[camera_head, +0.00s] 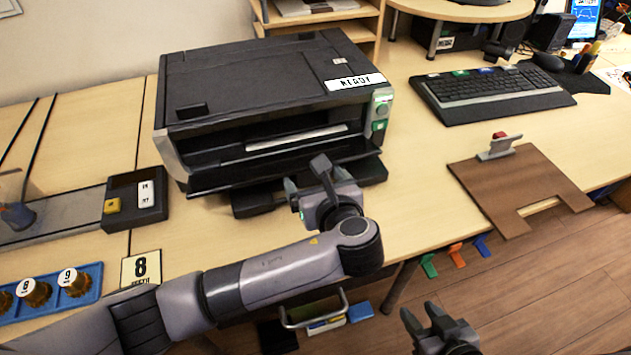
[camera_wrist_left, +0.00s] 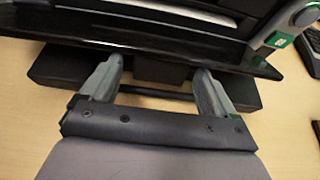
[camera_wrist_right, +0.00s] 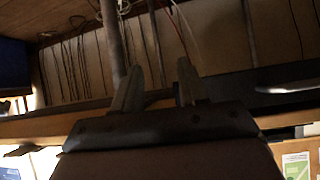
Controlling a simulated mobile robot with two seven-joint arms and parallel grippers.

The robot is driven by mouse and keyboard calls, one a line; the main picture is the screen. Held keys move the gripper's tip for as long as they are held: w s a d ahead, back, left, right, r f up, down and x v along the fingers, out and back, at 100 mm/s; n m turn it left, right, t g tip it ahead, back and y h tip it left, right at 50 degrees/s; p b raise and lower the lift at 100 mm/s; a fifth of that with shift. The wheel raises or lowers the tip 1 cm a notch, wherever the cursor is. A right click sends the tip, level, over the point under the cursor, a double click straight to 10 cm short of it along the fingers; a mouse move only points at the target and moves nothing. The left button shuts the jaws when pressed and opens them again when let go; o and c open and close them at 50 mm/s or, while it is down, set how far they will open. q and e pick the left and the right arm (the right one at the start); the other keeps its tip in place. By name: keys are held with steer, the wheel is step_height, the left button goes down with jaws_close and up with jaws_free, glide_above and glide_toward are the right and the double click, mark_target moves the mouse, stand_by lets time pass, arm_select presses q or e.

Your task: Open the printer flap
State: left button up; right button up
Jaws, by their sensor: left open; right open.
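The black printer (camera_head: 265,85) stands on the desk with a "READY" label and a green-button panel at its right front corner. Its front is open, with a slot holding white paper, and a dark flap (camera_head: 240,177) juts out along the lower front. My left gripper (camera_head: 312,172) is open at the printer's lower front, right of the middle. In the left wrist view the flap's edge (camera_wrist_left: 160,57) crosses just beyond my open fingers, with nothing between them; I cannot tell whether they touch it. My right gripper (camera_head: 425,318) is open and empty, low in front of the desk edge.
A keyboard (camera_head: 495,92) and a wooden clipboard (camera_head: 520,188) lie to the right. A small black box with buttons (camera_head: 135,198) and a blue tray of jars (camera_head: 55,288) are at the left. Bare desk lies between printer and clipboard.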

arm_select(q)
steer(key=c, duration=1.5)
steer(key=r+p, duration=0.1)
steer(key=p, duration=0.2)
steer(key=shift+r, duration=0.1)
steer(key=g+p, duration=0.1)
steer(key=p, duration=0.1)
steer(key=shift+w+r+p, duration=0.1)
steer(key=shift+r+p, duration=0.1)
steer(key=shift+p, duration=0.9)
steer(key=shift+g+h+p, duration=0.3)
steer(key=shift+p, duration=0.05)
steer(key=shift+f, duration=0.1)
steer(key=o, duration=1.5)
